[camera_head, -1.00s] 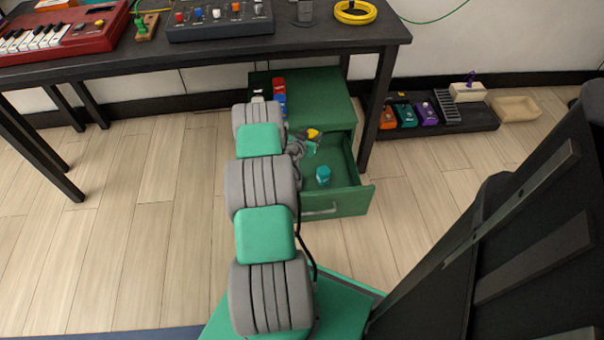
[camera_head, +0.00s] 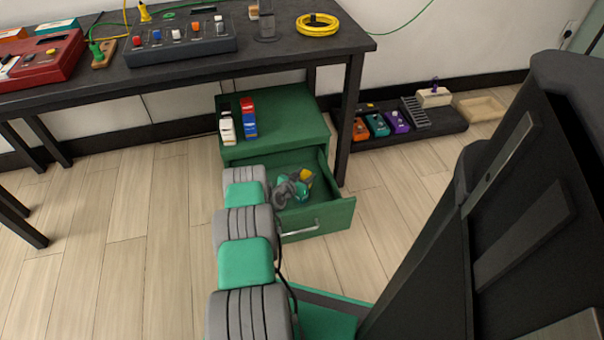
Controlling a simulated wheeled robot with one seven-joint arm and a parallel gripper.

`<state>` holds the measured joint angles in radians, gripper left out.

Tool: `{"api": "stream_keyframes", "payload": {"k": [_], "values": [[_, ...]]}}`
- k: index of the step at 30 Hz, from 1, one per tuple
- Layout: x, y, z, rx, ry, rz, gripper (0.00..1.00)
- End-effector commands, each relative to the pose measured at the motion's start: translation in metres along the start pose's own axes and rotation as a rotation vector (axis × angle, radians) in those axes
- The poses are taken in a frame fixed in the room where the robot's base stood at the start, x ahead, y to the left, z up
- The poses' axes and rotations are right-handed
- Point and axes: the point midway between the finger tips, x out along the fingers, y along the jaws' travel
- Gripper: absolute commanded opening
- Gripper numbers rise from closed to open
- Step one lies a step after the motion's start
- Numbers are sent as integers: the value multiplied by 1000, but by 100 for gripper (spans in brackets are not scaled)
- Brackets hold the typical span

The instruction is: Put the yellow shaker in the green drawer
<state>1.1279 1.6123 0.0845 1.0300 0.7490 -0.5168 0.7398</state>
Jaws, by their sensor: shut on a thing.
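The green drawer (camera_head: 328,208) stands pulled open at the front of a green cabinet under the table. My gripper (camera_head: 303,181) is over the drawer's inside, shut on the yellow shaker (camera_head: 306,176). Only a small part of the shaker shows; my gripper hides the rest. I cannot tell whether the shaker touches the drawer floor.
A table leg (camera_head: 350,120) rises close to the drawer's right. Pedals sit on a low black board (camera_head: 450,122) at right. Floor left of the cabinet is clear.

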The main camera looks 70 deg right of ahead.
Motion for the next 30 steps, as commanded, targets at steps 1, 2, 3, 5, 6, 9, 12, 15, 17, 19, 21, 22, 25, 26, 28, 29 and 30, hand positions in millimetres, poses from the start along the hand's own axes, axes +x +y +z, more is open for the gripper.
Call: {"api": "stream_keyframes", "payload": {"k": [1, 2, 3, 5, 6, 9, 12, 15, 17, 19, 21, 22, 25, 26, 28, 29, 30], "values": [[3, -4, 0, 2, 4, -2, 0], [6, -6, 0, 3, 5, -3, 0], [11, -11, 0, 3, 6, -3, 0], [20, -21, -2, 5, 6, -4, 0], [26, -27, -4, 4, 6, -4, 0], [32, -30, 3, -1, 0, -2, 0], [31, -30, 1, 0, 2, -2, 0], [31, -30, 0, 0, 2, -2, 0], [31, -30, 0, 0, 1, -2, 0], [32, -30, 3, 0, 1, -2, 0], [32, -30, 2, 0, 1, -2, 46], [31, -30, 2, 0, 0, -2, 49], [31, -30, 2, 0, 1, -2, 57], [31, -30, 2, 0, 1, -2, 59], [31, -30, 2, 0, 1, -2, 65], [31, -30, 2, 0, 1, -2, 65], [31, -30, 2, 0, 1, -2, 65]]}}
